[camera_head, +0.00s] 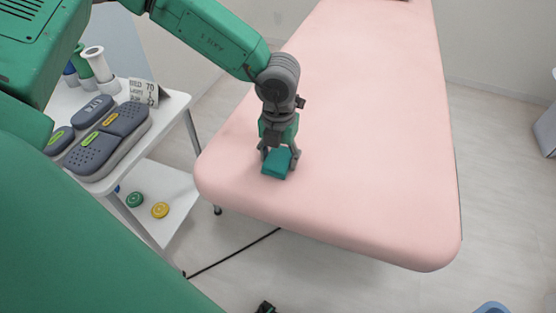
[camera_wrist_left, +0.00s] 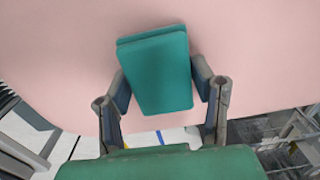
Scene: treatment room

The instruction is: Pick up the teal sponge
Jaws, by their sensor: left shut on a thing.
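The teal sponge (camera_head: 277,163) is a small block at the near left part of the pink treatment table (camera_head: 345,120). My left gripper (camera_head: 280,154) reaches down over it with its fingers on either side. In the left wrist view the sponge (camera_wrist_left: 157,70) sits tilted between the two fingers of my left gripper (camera_wrist_left: 161,88), which are shut on it. I cannot tell whether the sponge touches the table or is just above it.
A white trolley (camera_head: 165,115) stands left of the table with grey devices (camera_head: 108,140), rolls (camera_head: 96,63) and a small sign (camera_head: 145,92) on top. Its lower shelf holds a green disc (camera_head: 134,199) and a yellow disc (camera_head: 160,210). The rest of the pink surface is mostly clear.

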